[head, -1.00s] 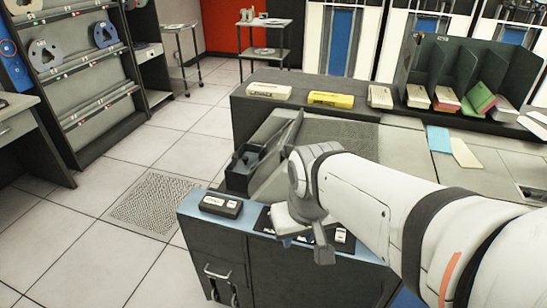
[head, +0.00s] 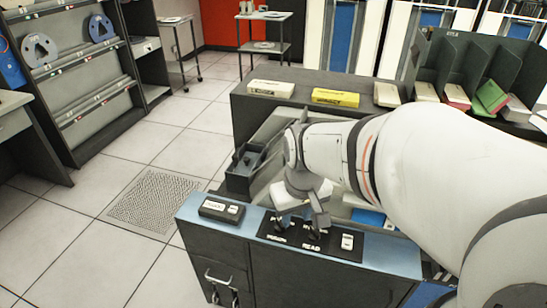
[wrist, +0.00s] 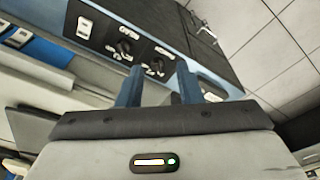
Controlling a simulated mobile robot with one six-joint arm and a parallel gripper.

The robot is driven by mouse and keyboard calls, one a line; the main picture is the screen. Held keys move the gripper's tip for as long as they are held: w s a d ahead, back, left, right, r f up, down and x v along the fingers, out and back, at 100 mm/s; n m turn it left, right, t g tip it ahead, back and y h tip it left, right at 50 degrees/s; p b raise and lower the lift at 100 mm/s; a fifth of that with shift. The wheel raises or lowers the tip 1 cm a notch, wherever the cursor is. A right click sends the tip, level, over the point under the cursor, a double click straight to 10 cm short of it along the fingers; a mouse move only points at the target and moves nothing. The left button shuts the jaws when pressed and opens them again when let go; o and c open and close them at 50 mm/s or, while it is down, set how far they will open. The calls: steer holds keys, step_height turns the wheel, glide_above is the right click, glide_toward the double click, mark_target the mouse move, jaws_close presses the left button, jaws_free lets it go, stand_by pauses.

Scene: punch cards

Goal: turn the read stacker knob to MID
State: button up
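The black control panel (head: 331,254) lies on the blue top of a grey cabinet. It bears two dark knobs, one labelled READ and one whose label seems to say PUNCH. In the wrist view the read knob (wrist: 124,46) is the one nearer the white switch, and the other knob (wrist: 155,66) is closer to my fingers. Their pointer settings are too small to read. My gripper (head: 301,218) is above the panel, fingers pointing down. In the wrist view its blue fingers (wrist: 158,85) are apart with nothing between them. In the head view they partly hide the knobs.
A white switch (head: 347,241) sits right of the knobs, and a small dark box with light buttons (head: 221,209) is at the cabinet's left end. Behind are a black tray (head: 243,172) and a counter with card boxes.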

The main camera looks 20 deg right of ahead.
steer(key=n+g, duration=0.1)
steer(key=g, duration=0.1)
glide_toward(316, 232)
steer(key=shift+s+a, duration=0.1)
steer(key=shift+s, duration=0.15)
steer(key=shift+d+f, duration=0.25)
steer(key=shift+f, duration=0.5)
step_height(316, 232, down, 7)
steer(key=shift+w+b, duration=0.1)
steer(key=shift+b, duration=0.3)
jaws_close()
